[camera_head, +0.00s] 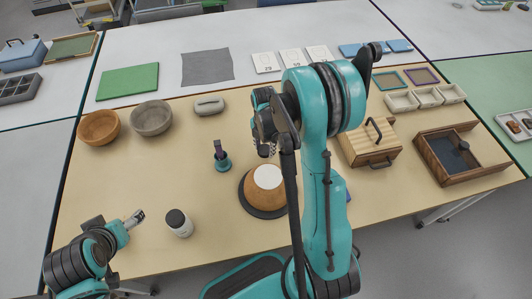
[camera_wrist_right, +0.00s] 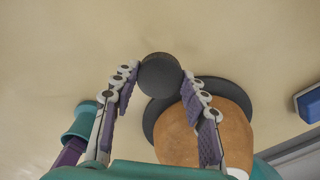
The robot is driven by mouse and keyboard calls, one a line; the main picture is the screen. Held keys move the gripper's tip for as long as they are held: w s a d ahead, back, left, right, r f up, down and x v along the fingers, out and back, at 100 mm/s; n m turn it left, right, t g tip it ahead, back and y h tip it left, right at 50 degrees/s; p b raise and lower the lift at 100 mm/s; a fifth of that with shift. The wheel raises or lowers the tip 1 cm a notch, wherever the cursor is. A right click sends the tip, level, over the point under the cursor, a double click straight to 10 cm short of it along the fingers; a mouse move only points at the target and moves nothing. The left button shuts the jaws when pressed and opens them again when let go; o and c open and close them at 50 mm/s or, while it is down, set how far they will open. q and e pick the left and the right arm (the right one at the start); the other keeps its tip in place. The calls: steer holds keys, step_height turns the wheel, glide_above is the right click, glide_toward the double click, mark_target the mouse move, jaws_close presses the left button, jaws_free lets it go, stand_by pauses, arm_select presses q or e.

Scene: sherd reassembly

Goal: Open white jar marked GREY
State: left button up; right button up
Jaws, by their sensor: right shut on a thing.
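The white jar (camera_head: 179,228) stands upright at the front left of the table. Its top looks dark; I cannot tell whether this is a cover or its open mouth, and no marking is readable. My right gripper (camera_head: 268,146) is above the table, behind the upturned brown pot, partly hidden by my own arm. In the right wrist view, my right gripper (camera_wrist_right: 160,88) is shut on a dark grey round lid (camera_wrist_right: 160,74), held between its fingertips. My left gripper (camera_head: 135,219) is low, left of the jar, apart from it; its finger opening is unclear.
The brown pot (camera_head: 266,178) with a white top is on a dark round turntable (camera_head: 247,203). A teal stand (camera_head: 222,164) holding a purple tool is left of it. Two bowls (camera_head: 99,127) (camera_head: 151,118) are back left. A wooden box (camera_head: 369,147) and an open drawer-like tray (camera_head: 432,164) are right.

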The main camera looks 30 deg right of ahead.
mark_target(265, 149)
steer(key=shift+f+b, duration=0.45)
steer(key=shift+f, duration=1.05)
steer(key=o, duration=1.3)
steer(key=shift+f, duration=0.1)
